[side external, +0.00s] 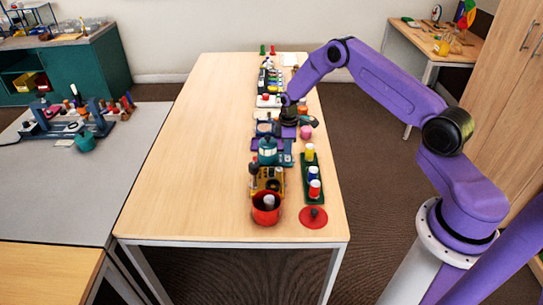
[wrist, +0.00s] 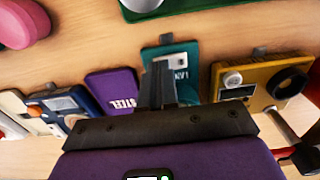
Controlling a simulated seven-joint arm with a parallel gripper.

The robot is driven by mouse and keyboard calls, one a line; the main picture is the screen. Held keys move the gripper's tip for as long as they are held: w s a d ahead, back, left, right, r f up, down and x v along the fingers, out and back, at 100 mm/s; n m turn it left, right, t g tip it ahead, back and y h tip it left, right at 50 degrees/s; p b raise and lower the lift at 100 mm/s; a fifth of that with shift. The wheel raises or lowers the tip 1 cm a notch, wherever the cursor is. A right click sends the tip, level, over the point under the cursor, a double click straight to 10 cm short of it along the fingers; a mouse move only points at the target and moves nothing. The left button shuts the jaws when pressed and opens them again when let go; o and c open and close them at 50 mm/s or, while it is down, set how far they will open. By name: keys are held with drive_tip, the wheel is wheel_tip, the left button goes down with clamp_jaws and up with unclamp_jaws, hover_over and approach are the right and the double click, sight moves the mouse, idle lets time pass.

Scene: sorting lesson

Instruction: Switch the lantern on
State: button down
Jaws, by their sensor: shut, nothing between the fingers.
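The teal lantern (side external: 267,152), with pale windows, stands upright in the row on the table in the side external view. In the wrist view a teal plate (wrist: 183,55) bears lettering that seems to start with "LAN" and a small dark tab at its far edge; my fingers cover much of it. My gripper (side external: 289,121) is over the row, just beyond the lantern in the side external view. In the wrist view my gripper (wrist: 158,70) is shut and empty, its tips in front of the teal plate. I cannot tell whether they touch it.
A purple plate (wrist: 110,92) marked "STEEL" and a blue device (wrist: 65,105) lie left of the teal plate. A yellow-brown device (wrist: 247,82) with knobs is close on the right. A green stand (side external: 308,175) with coloured pegs is nearby. The table's left half (side external: 190,150) is clear.

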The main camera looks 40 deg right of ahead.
drive_tip(key=shift+f, duration=0.25)
drive_tip(key=shift+r, duration=3.55)
drive_tip(key=s+a+r+n, duration=0.1)
drive_tip(key=s+a+r, duration=0.65)
drive_tip(key=a, duration=0.25)
drive_tip(key=s+a+r+n, duration=0.1)
drive_tip(key=s+a+r, duration=0.6)
drive_tip(key=a+r, duration=0.15)
drive_tip(key=s+r, duration=0.3)
drive_tip(key=s, duration=1)
drive_tip(key=s+d+r+n, duration=0.1)
drive_tip(key=s+r, duration=0.2)
drive_tip(key=s, duration=1)
drive_tip(key=shift+n, duration=0.3)
